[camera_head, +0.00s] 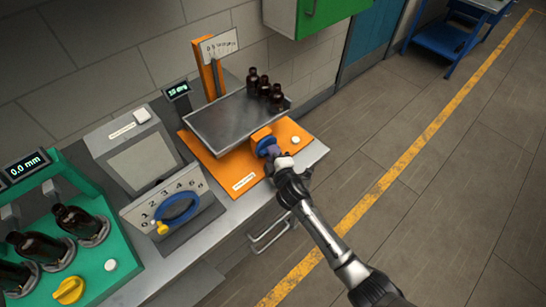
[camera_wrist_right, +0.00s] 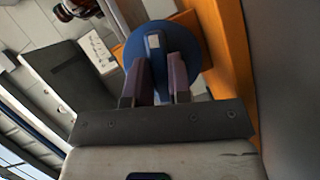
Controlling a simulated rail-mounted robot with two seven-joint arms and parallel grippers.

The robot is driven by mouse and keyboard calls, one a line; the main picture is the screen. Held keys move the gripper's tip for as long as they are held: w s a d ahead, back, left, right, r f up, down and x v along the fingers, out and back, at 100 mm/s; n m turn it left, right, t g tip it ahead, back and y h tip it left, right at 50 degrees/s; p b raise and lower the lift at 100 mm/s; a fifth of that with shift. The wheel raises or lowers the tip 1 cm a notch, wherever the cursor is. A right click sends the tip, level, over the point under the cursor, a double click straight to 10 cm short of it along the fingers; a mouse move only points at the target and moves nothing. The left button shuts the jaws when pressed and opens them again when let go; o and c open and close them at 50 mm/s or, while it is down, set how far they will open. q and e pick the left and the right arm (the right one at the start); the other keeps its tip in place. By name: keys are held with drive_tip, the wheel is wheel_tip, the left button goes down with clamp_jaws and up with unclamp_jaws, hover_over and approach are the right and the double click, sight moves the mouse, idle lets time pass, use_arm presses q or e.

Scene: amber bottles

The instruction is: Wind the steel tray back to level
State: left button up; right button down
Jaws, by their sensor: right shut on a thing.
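The steel tray (camera_head: 232,120) stands on an orange base (camera_head: 208,160) and looks tilted. Several dark amber bottles (camera_head: 264,88) stand close together toward its far right end. A blue knob (camera_head: 264,146) sits on an orange block at the tray's front right. It shows large in the right wrist view (camera_wrist_right: 190,38), a round disc with a pale mark. My right gripper (camera_head: 273,153) is shut on the knob, with its two fingers (camera_wrist_right: 162,72) on either side of the grip bar. A small display (camera_head: 178,90) behind the tray seems to read 10 deg. My left gripper is not in view.
Left of the tray is a grey panel with a blue handle (camera_head: 178,209) and numbers. Farther left, a green fixture (camera_head: 113,240) holds several amber bottles and has a yellow knob (camera_head: 68,290). A green cabinet (camera_head: 312,14) hangs on the wall behind.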

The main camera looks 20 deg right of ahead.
drive_tip(key=shift+f+n+t+b, duration=0.1)
drive_tip(key=shift+n+t+b, duration=0.4)
drive_tip(key=shift+n+b, duration=0.7)
drive_tip(key=shift+n, duration=0.3)
drive_tip(key=shift+b, duration=0.3)
drive_tip(key=c, duration=1)
unclamp_jaws()
drive_tip(key=shift+c, duration=0.2)
